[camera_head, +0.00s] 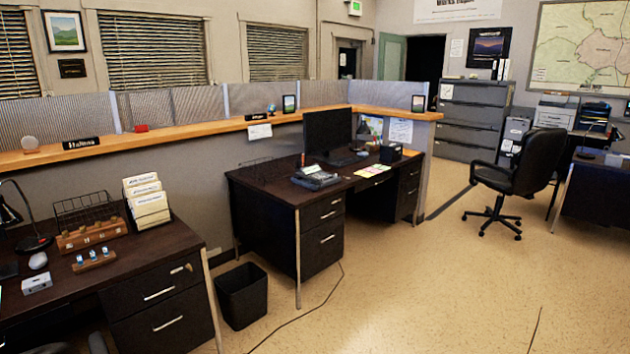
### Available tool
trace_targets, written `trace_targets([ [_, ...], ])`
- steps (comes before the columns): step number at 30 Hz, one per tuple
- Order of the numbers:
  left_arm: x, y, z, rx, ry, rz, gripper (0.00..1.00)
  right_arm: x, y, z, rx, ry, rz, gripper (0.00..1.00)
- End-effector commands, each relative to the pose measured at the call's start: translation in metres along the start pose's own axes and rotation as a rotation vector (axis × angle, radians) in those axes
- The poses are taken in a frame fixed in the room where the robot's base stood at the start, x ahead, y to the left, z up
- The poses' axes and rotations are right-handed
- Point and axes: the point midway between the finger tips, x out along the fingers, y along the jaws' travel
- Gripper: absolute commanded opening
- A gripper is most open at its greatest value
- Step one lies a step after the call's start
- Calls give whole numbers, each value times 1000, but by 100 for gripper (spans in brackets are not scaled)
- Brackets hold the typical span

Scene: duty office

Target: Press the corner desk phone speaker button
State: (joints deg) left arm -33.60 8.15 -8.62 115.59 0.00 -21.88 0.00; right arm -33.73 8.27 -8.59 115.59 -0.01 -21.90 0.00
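A dark desk phone (316,178) sits on the dark wooden desk (262,190) in the corner of the partition, left of the black monitor (328,131). Its buttons are too small to tell apart from here, so I cannot make out the speaker button. Neither of my grippers is in view.
A nearer desk (150,268) with a wire basket and folders stands at the left. A black waste bin (242,294) is on the floor between the desks. A cable lies on the floor. A black office chair (522,172) stands at the right. The middle floor is open.

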Motion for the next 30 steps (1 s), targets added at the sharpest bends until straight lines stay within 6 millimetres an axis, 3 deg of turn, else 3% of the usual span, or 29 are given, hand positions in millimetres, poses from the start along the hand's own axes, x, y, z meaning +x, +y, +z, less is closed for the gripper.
trace_targets([
  [1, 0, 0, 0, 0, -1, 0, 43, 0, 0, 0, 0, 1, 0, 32],
  [7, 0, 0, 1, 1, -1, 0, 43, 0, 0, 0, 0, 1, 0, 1],
  [8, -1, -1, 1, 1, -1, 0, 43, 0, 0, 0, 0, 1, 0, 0],
  [30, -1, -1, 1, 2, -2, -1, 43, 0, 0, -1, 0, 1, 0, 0],
])
